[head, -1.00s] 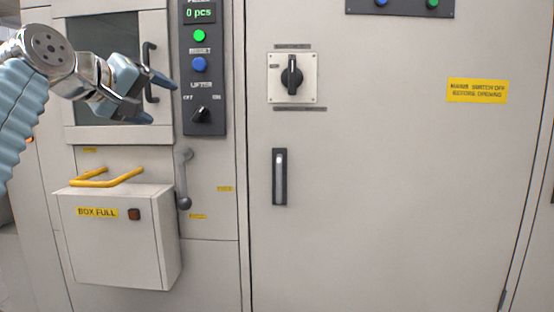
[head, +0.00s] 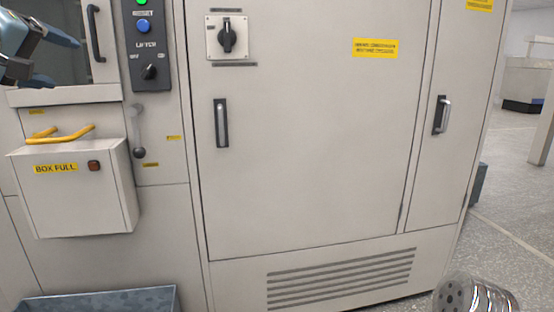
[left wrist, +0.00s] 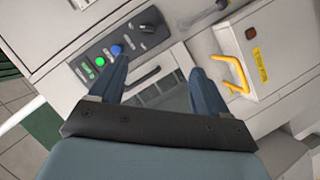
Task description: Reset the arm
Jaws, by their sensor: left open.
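My left gripper (head: 50,58) is at the upper left edge of the head view, in front of the cabinet's window, partly cut off by the frame. In the left wrist view its two blue-grey fingers (left wrist: 160,88) stand apart with nothing between them. Behind them are the window and its dark handle. My right gripper does not show.
The control panel (head: 149,45) has buttons and a lifter switch. The box-full bin (head: 75,195) has a yellow handle (head: 60,134). A lever (head: 138,130) hangs beside it. A grey tray (head: 100,300) lies below. Open floor (head: 510,210) shows at right.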

